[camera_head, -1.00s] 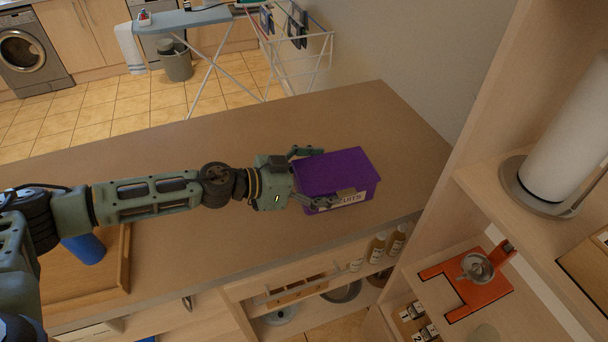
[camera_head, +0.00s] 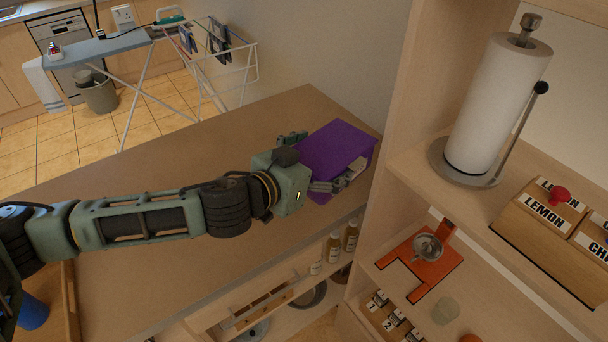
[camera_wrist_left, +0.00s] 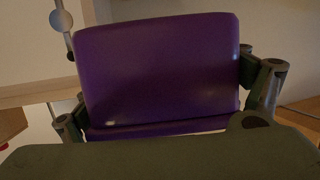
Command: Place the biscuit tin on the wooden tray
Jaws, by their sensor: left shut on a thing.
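The biscuit tin is a purple box (camera_head: 335,152) with a pale label on its near side, at the right end of the counter. My left gripper (camera_head: 311,162) is shut on it, one finger along the far side and one along the near side, partly over the label. In the left wrist view the purple tin (camera_wrist_left: 158,70) fills the middle between the fingers (camera_wrist_left: 168,106). I cannot tell whether its base touches the counter. The wooden tray (camera_head: 70,300) shows only partly at the lower left, behind my left arm. My right gripper is out of view.
A blue cup (camera_head: 33,312) stands at the tray. The counter (camera_head: 130,285) between tray and tin looks clear. A shelf unit (camera_head: 395,100) with a paper towel roll (camera_head: 495,105) rises close to the tin's right. Bottles (camera_head: 350,236) sit on a shelf below the counter.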

